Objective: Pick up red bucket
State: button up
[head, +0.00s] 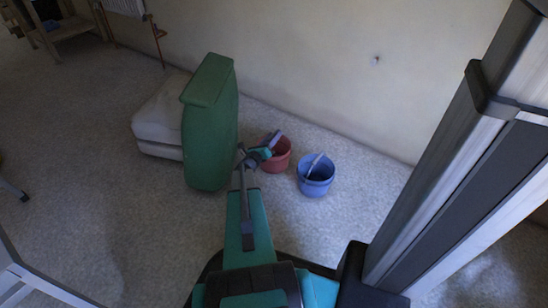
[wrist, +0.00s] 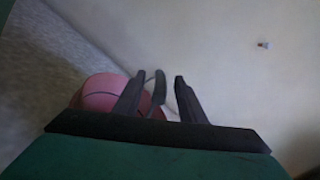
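The red bucket (head: 281,162) stands on the floor by the wall, partly hidden by my gripper (head: 266,153) at its left rim. A purplish-blue handle-like piece (head: 274,138) shows at its top; I cannot tell what it belongs to. In the wrist view the bucket looks pink (wrist: 97,92) and lies behind and left of my gripper (wrist: 158,78). The two dark fingers stand apart. A dark curved piece (wrist: 157,92) shows between them; whether it touches a finger is unclear. The bucket's lower part is hidden in the wrist view.
The wall (head: 380,90) is close behind. Open floor lies at left.

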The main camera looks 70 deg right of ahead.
jog(key=shift+d, duration=0.45)
grip_shut()
